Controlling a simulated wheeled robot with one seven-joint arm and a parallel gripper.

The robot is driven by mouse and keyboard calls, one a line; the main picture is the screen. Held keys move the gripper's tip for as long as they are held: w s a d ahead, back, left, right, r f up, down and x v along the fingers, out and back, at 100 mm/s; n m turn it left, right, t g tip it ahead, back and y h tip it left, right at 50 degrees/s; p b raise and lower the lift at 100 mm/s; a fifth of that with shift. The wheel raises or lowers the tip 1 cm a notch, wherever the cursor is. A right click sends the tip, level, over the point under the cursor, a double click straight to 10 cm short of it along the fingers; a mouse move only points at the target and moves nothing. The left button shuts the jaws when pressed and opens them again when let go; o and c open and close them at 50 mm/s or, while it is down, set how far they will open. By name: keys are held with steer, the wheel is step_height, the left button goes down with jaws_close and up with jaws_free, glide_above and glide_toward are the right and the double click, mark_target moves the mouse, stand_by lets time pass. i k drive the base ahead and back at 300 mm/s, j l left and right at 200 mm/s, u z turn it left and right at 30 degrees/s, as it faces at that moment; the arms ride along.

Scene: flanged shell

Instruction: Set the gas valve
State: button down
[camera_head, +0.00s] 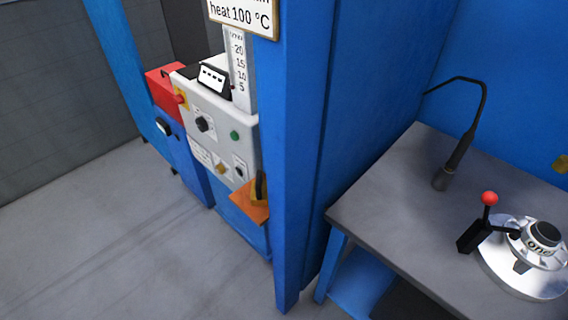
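No part that is clearly labelled as a gas valve can be made out. A grey control panel (215,112) stands behind the blue post, with a black rotary knob (203,124), a green button (234,135), a yellow knob (221,168) and a small dark switch (239,172). Its small labels are unreadable. On the grey table at right, a dark torch-like tool (455,160) stands upright with a thin hose curving behind it. Nearby is a silver round fixture (520,275) with a black-capped top and a red-ball lever (489,199). My gripper is not in view.
A blue post (303,160) stands between the panel and the grey table (385,190). A red box (163,84) with a yellow-and-red button sits left of the panel. The grey floor (110,250) at left is clear.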

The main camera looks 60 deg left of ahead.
mark_target(221, 169)
steer(key=u, duration=2)
